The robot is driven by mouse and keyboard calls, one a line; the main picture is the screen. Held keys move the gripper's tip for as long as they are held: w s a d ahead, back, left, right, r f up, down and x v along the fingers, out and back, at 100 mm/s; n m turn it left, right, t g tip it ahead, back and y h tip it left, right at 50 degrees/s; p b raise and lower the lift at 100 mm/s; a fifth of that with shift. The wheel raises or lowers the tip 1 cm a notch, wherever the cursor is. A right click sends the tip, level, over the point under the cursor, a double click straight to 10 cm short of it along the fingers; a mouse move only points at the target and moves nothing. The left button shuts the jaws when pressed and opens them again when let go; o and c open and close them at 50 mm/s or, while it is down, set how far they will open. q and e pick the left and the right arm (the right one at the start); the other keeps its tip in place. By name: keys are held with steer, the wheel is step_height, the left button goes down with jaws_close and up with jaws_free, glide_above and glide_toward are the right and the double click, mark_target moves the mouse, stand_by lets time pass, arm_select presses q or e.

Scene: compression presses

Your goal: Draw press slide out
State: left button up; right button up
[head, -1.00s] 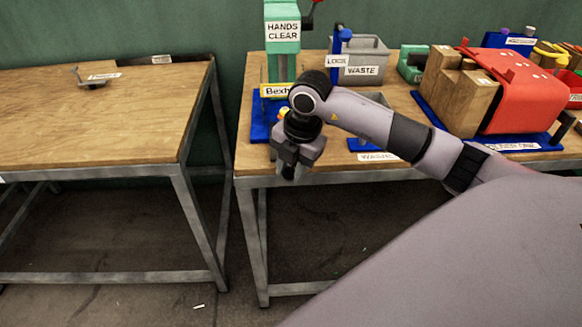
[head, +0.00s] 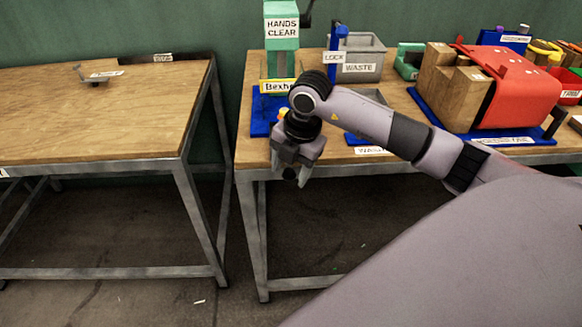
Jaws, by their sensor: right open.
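The green press (head: 282,37) with the "HANDS CLEAR" sign stands at the left of the right-hand bench, on a blue base (head: 259,125). A yellow plate (head: 272,87) with partly covered lettering is on its lower front. A dark lever arm (head: 306,14) shows at its upper right. My right gripper (head: 291,178) is open and empty, pointing down just past the bench's front edge, in front of the press. My right wrist hides the lower press, so I cannot make out the slide. My left gripper is not in view.
A blue post with a "LOCK" label (head: 334,57) and a grey waste bin (head: 362,62) stand right of the press. A red-covered wooden stack (head: 514,90) is farther right. The left bench (head: 90,125) is mostly clear, and a gap separates the benches.

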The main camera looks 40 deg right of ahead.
step_height(320, 180, up, 7)
steer(key=s, duration=0.1)
steer(key=shift+s+d, duration=0.15)
steer(key=shift+d, duration=0.15)
stand_by(0.4)
steer(key=s+a+n+t+y, duration=0.1)
steer(key=s+a+y, duration=0.2)
steer(key=a+y, duration=0.7)
steer(key=s+a+n+t+y, duration=0.1)
steer(key=s+a+y, duration=0.2)
steer(key=a+y, duration=0.7)
steer(key=d+f+m+t+h, duration=0.3)
steer(key=f+m+t+h, duration=0.35)
steer(key=m, duration=0.25)
steer(key=d+f+m+t+h, duration=0.4)
steer(key=f+m+t+h, duration=0.15)
steer(key=m+h, duration=0.35)
steer(key=s+d+f+m+g+h, duration=0.2)
steer(key=s+f+m+g+h, duration=0.1)
steer(key=s+f, duration=0.7)
step_height(320, 180, down, 4)
steer(key=m+g, duration=0.1)
steer(key=g, duration=0.1)
steer(key=shift+s+d+m+g, duration=0.3)
steer(key=shift+s, duration=0.05)
